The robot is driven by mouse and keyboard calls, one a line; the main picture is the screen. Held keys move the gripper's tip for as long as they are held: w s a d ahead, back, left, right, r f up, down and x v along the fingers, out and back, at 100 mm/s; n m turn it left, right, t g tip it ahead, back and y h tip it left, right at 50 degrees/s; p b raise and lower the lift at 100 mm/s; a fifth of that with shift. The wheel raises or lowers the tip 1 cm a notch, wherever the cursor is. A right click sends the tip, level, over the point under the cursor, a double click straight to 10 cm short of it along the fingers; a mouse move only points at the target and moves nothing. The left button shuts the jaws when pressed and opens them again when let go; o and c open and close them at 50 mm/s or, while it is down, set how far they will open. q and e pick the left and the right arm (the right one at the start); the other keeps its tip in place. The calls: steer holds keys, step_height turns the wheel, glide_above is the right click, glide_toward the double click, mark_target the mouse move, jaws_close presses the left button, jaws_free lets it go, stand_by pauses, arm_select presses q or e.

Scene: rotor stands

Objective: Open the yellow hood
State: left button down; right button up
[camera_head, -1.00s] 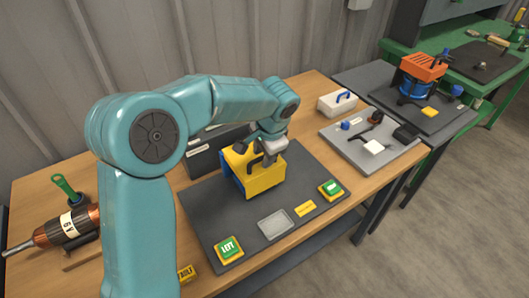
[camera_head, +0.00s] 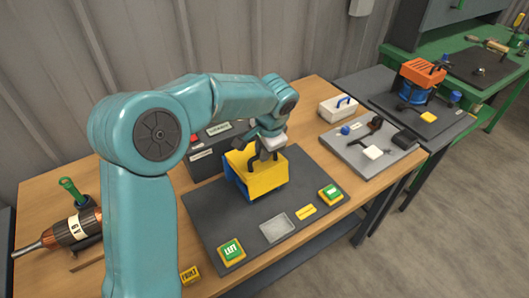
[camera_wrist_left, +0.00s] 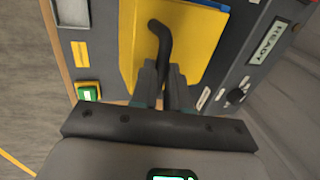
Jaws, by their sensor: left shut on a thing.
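The yellow hood (camera_head: 268,176) sits on a blue base (camera_head: 236,183) on the dark grey mat in the head view. The hood looks tilted, with its top raised a little from the blue part. My left gripper (camera_head: 267,153) is over the hood and shut on its black handle. In the left wrist view the gripper fingers (camera_wrist_left: 166,88) close on the lower end of the bent black handle (camera_wrist_left: 160,38), in front of the yellow hood (camera_wrist_left: 190,55). My right gripper is in neither view.
Green buttons, one marked LEFT (camera_head: 231,250) and another (camera_head: 330,194), stand at the mat's front corners. A dark control box (camera_head: 205,155) is behind the hood. A copper rotor (camera_head: 75,228) lies at left. A grey board (camera_head: 370,150) with small parts is at right.

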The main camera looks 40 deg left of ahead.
arm_select(q)
steer(key=shift+w+a+r+p, duration=0.15)
steer(key=shift+a+r+p, duration=0.1)
steer(key=shift+r+p, duration=0.2)
steer(key=shift+w+a+r+p, duration=0.1)
steer(key=shift+a+r+p, duration=0.15)
steer(key=shift+r+p, duration=0.2)
steer(key=shift+a+r, duration=0.2)
steer(key=shift+r, duration=0.05)
steer(key=shift+w+a+f, duration=0.1)
steer(key=shift+f, duration=0.05)
